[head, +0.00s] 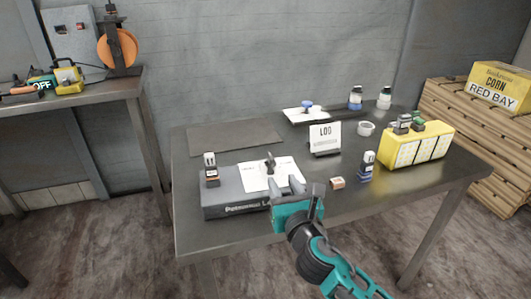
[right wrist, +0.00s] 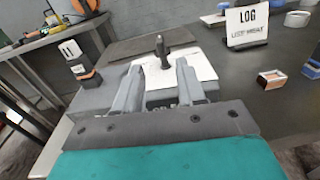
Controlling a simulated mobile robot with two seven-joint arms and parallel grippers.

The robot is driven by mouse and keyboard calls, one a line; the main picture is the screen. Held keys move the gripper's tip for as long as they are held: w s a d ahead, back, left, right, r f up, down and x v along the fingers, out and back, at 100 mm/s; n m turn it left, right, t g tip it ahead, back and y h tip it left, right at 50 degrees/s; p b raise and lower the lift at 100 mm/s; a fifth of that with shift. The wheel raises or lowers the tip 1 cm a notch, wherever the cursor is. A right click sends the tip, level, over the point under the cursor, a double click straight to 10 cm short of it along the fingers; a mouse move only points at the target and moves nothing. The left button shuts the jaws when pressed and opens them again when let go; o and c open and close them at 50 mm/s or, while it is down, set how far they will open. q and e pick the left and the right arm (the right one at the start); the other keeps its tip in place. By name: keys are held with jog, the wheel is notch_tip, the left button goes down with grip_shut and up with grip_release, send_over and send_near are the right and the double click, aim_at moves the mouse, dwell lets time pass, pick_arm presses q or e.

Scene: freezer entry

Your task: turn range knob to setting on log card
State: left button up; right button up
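The range knob (head: 270,163) is a dark upright peg on the white dial plate of a grey instrument box (head: 233,202) at the front left of the table. In the right wrist view the knob (right wrist: 162,52) stands beyond my fingertips, between them in the picture. My right gripper (head: 287,185) is open and empty, over the box's front part; its fingers are spread in the right wrist view (right wrist: 158,80). The log card (head: 325,137) stands upright behind the box to the right, headed LOG; its smaller line is too blurred to read surely. My left gripper is not in view.
A small device (head: 210,169) stands on the box's left end. A small wooden block (head: 337,183), a dark blue bottle (head: 367,167) and a yellow case (head: 418,146) are to the right. A dark mat (head: 235,137) lies behind the box.

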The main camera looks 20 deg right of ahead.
aim_at(269, 153)
jog(key=w, duration=0.4)
jog(key=w+b, duration=0.1)
jog(key=w, duration=0.3)
jog(key=w+b, duration=0.1)
jog(key=w, duration=0.4)
jog(key=shift+d+r, duration=0.15)
jog(key=shift+d, duration=0.1)
jog(key=shift+c, duration=0.4)
grip_shut()
